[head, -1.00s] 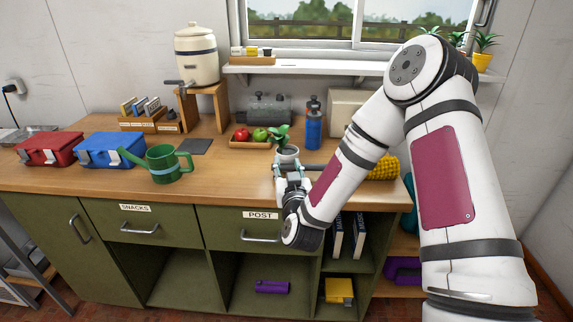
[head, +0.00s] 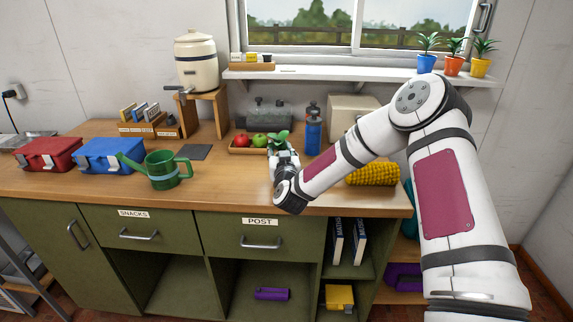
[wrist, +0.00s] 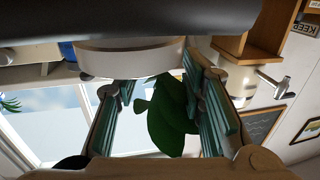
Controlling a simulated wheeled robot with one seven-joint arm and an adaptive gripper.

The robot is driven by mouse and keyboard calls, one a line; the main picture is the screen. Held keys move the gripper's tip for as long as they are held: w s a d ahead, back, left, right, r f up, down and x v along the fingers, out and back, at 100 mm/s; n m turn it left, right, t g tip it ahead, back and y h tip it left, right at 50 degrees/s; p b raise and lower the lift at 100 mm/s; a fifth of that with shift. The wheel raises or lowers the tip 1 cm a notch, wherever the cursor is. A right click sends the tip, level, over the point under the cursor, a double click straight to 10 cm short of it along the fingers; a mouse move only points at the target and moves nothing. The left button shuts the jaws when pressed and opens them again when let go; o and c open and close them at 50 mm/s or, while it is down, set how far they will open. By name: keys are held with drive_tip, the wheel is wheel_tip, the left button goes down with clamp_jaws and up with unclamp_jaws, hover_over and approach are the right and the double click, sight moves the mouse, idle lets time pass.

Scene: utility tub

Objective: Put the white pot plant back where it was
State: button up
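The white pot plant (head: 279,140) stands on the worktop near the front of the fruit tray; its green leaves show, but its pot is mostly hidden by my gripper (head: 284,157). In the wrist view, its leaves (wrist: 168,118) appear between the parted fingers of my gripper (wrist: 152,78). A white rounded rim lies just above the leaves in that view, partly covered by a dark shape. The fingers stand apart, one on each side of the leaves. Contact between the fingers and the pot cannot be seen.
Blue (head: 427,64), orange (head: 453,66) and yellow (head: 480,68) potted plants stand at the right of the window shelf (head: 350,75). The shelf's middle is clear. A blue bottle (head: 313,137), fruit tray (head: 240,150) and yellow bumpy object (head: 373,174) are near my gripper. A green watering can (head: 163,170) is left.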

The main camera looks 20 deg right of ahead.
drive_tip(key=shift+w, duration=0.25)
clamp_jaws()
drive_tip(key=shift+r, duration=0.1)
